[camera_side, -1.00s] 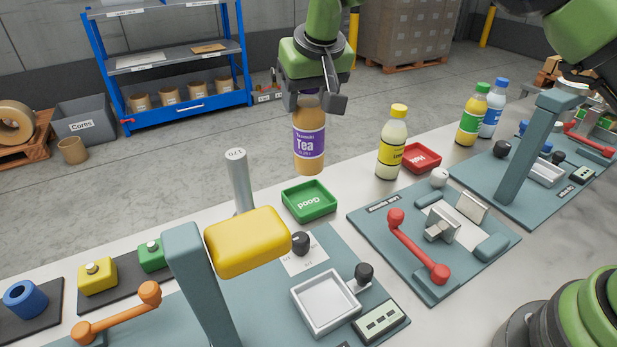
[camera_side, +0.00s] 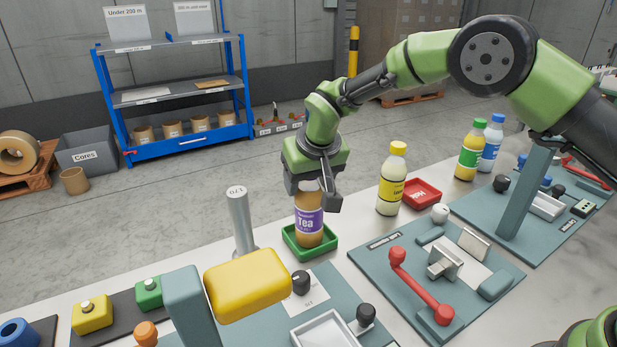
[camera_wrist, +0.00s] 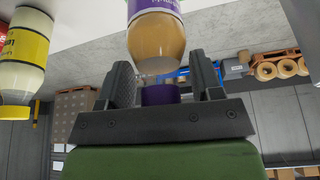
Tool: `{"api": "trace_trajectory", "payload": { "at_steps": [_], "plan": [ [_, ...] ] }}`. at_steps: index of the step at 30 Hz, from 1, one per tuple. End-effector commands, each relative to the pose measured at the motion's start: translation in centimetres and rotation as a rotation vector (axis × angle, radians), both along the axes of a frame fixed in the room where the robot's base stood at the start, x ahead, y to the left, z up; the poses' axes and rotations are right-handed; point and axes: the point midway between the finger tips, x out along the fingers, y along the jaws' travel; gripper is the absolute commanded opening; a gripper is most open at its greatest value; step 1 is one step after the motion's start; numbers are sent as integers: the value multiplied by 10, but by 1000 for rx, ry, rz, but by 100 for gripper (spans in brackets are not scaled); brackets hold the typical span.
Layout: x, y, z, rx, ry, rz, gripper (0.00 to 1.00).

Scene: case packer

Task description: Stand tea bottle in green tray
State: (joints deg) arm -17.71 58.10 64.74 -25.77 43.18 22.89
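The tea bottle (camera_side: 309,220), amber with a purple label, stands upright in the green tray (camera_side: 330,240). Its base is inside the rim. My gripper (camera_side: 313,194) is directly above, pointing down, with its fingers on either side of the bottle's top. In the wrist view, the purple cap (camera_wrist: 160,95) sits between the two fingers (camera_wrist: 163,85), with a visible gap at least on the right side. The gripper looks open around the cap. The fingers hide the cap in the side view.
A yellow-labelled bottle (camera_side: 391,180) and a red tray (camera_side: 421,194) stand to the right. A grey post (camera_side: 240,220) and a yellow block (camera_side: 247,284) are at left front. A red-handled fixture (camera_side: 420,287) is at right front. Two more bottles stand further back right.

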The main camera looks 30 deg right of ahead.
Motion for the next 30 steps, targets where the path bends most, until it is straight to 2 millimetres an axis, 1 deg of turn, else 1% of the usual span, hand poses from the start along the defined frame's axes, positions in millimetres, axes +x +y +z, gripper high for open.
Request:
{"api": "trace_trajectory", "payload": {
  "at_steps": [1, 2, 3, 11, 14, 17, 24, 27, 30],
  "plan": [
    [0, 0, 0, 0, 0, 0, 72],
    [0, 0, 0, 0, 0, 0, 78],
    [0, 0, 0, 0, 1, 0, 81],
    [0, 0, 1, 0, 0, 0, 81],
    [-2, 0, 8, 0, 0, -1, 81],
    [-7, 1, 22, 1, -3, 0, 81],
    [-27, 3, 72, 0, -5, 1, 81],
    [-35, 4, 89, 0, -3, -1, 81],
    [-41, 4, 102, 0, -2, 0, 81]
  ]
}}
